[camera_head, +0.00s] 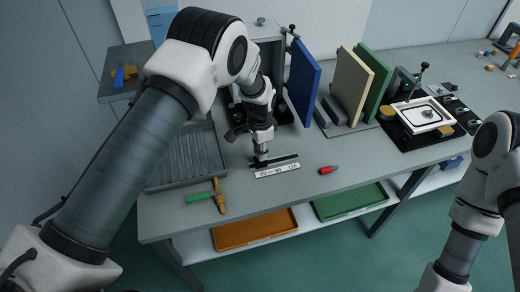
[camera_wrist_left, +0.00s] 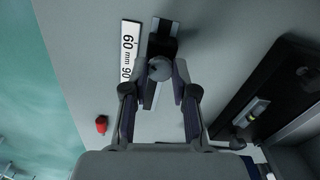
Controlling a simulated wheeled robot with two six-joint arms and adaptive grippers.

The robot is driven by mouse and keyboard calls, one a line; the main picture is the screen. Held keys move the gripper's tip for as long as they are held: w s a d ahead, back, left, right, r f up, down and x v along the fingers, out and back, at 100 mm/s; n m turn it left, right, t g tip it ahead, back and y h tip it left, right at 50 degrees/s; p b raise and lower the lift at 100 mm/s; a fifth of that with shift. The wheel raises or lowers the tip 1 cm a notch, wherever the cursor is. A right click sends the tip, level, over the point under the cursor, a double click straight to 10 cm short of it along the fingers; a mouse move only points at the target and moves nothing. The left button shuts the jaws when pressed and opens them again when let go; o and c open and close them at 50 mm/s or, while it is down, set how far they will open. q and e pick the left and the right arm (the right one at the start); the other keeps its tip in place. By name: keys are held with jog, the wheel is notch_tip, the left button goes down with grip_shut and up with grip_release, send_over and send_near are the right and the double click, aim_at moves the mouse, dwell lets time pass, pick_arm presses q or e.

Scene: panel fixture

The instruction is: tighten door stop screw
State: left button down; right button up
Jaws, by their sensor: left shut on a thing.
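The door stop is a black block (camera_wrist_left: 163,42) on a narrow dark rail (camera_head: 287,160) lying on the bench. A grey round screw knob (camera_wrist_left: 160,69) stands on the block. My left gripper (camera_head: 262,157) points down at the rail; in the left wrist view its fingers (camera_wrist_left: 160,78) are shut on the knob from both sides. The fingers hide part of the block and rail. A white scale strip (camera_head: 277,172) marked 60 mm, 90, 120 lies along the rail. My right arm shows at the right edge, but its gripper is out of view.
A blue panel (camera_head: 304,82) stands behind the rail. A red-capped tool (camera_head: 328,170) lies to its right, a green-and-yellow tool (camera_head: 219,195) to its left, near a ribbed grey tray (camera_head: 183,160). Cream (camera_head: 352,88) and green (camera_head: 378,84) panels stand farther right. The front bench strip is mostly clear.

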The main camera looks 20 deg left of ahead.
pick_arm(q)
jog(key=m, duration=0.5)
jog(key=shift+s+f+m+p, duration=0.15)
jog(key=shift+m+p, duration=0.15)
jog(key=m, duration=0.4)
jog(key=shift+m, duration=0.3)
jog(key=c, duration=0.9)
grip_release()
jog(key=shift+p, duration=0.3)
